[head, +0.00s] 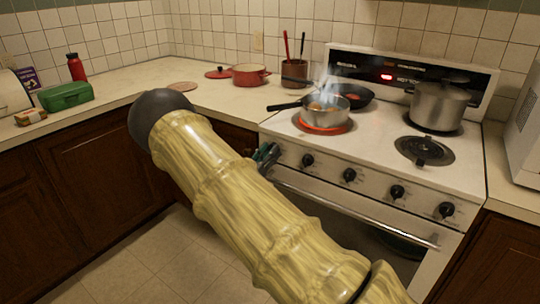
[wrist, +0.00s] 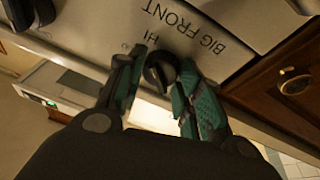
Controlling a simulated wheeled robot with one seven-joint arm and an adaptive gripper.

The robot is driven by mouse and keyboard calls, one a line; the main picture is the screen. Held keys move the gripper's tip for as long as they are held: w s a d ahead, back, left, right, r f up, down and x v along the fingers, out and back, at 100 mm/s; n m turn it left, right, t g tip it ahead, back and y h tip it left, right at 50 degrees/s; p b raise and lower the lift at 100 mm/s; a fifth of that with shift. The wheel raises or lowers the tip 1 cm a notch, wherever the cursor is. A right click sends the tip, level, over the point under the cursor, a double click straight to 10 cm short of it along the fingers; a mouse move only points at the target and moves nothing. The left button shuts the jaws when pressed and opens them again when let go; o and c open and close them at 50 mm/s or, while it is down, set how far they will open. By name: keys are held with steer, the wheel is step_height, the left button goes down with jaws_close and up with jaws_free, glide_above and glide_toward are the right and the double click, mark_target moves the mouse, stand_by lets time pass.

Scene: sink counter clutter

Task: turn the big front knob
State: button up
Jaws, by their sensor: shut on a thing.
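The big front knob (wrist: 160,70) is a dark round knob on the stove's pale front panel. The upside-down lettering "BIG FRONT" and a "HI" mark are printed beside it in the wrist view. My gripper (wrist: 157,74) has its two teal fingers closed on either side of this knob, gripping it. In the head view my gripper (head: 266,154) shows only in part at the left end of the panel, behind my arm. The knob itself is hidden there. Its exact turned angle is hard to tell.
A smoking pan (head: 322,110) sits on a glowing orange front-left burner (head: 322,128). A dark skillet (head: 354,96) and a steel pot (head: 438,104) stand behind. Several other knobs, including one close by (head: 307,160), line the panel above the oven handle (head: 350,210).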

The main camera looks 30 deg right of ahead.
stand_by(0.3)
steer(key=o, duration=1)
steer(key=shift+w, duration=0.1)
steer(key=v, duration=1.2)
steer(key=shift+f, duration=0.1)
